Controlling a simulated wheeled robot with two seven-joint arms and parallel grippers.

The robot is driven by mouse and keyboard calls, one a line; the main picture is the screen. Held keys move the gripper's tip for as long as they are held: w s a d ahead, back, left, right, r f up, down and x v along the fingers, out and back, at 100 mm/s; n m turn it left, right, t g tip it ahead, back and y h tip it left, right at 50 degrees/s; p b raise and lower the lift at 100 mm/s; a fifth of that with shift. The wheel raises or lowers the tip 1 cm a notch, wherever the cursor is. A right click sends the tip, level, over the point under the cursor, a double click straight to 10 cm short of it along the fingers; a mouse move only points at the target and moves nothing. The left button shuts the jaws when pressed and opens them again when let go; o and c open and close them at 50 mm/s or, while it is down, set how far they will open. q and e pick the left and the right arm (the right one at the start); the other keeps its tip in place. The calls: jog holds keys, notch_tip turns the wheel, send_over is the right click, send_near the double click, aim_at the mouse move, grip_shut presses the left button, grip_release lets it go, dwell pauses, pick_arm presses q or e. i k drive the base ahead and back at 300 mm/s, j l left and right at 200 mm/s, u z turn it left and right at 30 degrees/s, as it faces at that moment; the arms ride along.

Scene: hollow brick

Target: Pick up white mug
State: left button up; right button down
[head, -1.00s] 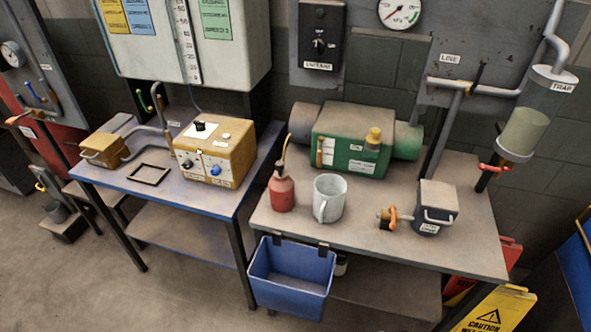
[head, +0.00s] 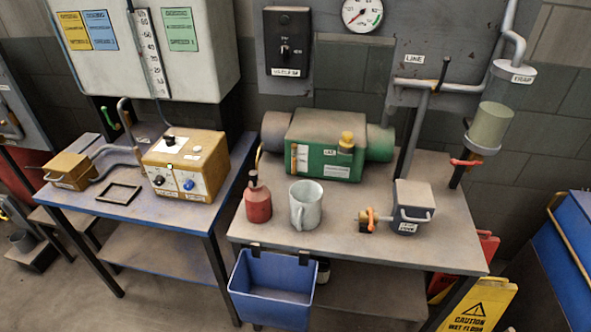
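The white mug (head: 306,206) stands upright on the right-hand table (head: 345,243), near its front edge. Its handle faces the front, slightly left. A red oil can (head: 258,203) stands close to its left, with a small gap between them. The green pump (head: 328,148) sits behind it. Neither of my grippers shows in the head view.
A blue bin (head: 271,289) hangs from the table's front edge. A yellow caution sign (head: 478,304) stands at the lower right.

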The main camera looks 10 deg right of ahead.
aim_at(305, 197)
jog(key=i+j+z, duration=0.75)
jog(key=z, duration=0.15)
